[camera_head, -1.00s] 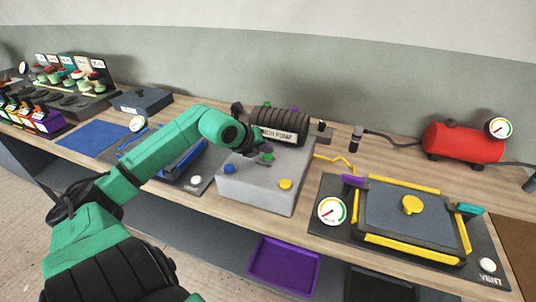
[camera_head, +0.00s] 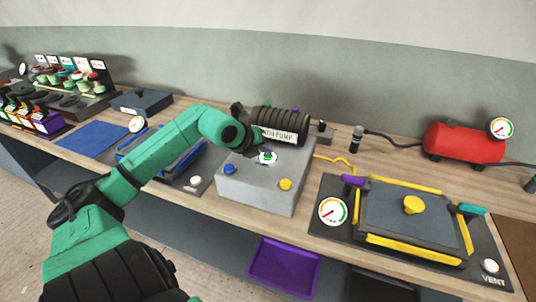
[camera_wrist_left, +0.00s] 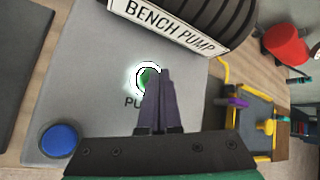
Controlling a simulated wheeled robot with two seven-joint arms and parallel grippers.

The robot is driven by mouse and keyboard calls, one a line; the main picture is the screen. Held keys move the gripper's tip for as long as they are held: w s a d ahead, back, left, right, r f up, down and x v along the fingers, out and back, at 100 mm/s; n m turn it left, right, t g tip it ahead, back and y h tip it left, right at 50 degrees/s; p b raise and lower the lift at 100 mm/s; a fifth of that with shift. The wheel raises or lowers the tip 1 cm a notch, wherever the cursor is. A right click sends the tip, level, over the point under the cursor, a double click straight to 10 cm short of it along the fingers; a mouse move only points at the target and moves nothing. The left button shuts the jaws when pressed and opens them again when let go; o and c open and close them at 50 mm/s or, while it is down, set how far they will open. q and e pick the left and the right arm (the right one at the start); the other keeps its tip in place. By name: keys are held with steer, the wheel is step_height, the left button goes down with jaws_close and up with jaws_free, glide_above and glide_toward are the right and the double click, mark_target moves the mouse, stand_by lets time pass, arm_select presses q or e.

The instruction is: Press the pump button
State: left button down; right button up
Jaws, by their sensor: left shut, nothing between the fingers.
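The bench pump is a grey box (camera_head: 262,185) with a black ribbed motor on top labelled BENCH PUMP. Its green pump button (camera_head: 267,157) sits on the top face with a bright white ring around it. It also shows in the left wrist view (camera_wrist_left: 146,77), partly hidden behind the fingers. My left gripper (camera_wrist_left: 158,72) is shut and empty, with its fingertips at the button's edge. I cannot tell whether they touch it. In the head view the gripper's dark wrist is beside the motor. My right gripper is not in view.
A blue button (camera_head: 229,169) and a yellow button (camera_head: 285,184) share the pump box. A yellow-clamped mould (camera_head: 413,205) with a gauge stands right. A red tank (camera_head: 464,143) stands behind it. A blue mat (camera_head: 94,138) lies left. A purple tray (camera_head: 284,268) sits below.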

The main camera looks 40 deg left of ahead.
mark_target(266, 157)
arm_select(q)
step_height(266, 157, up, 6)
steer(key=p, duration=0.3)
steer(key=shift+r, duration=0.1)
stand_by(0.3)
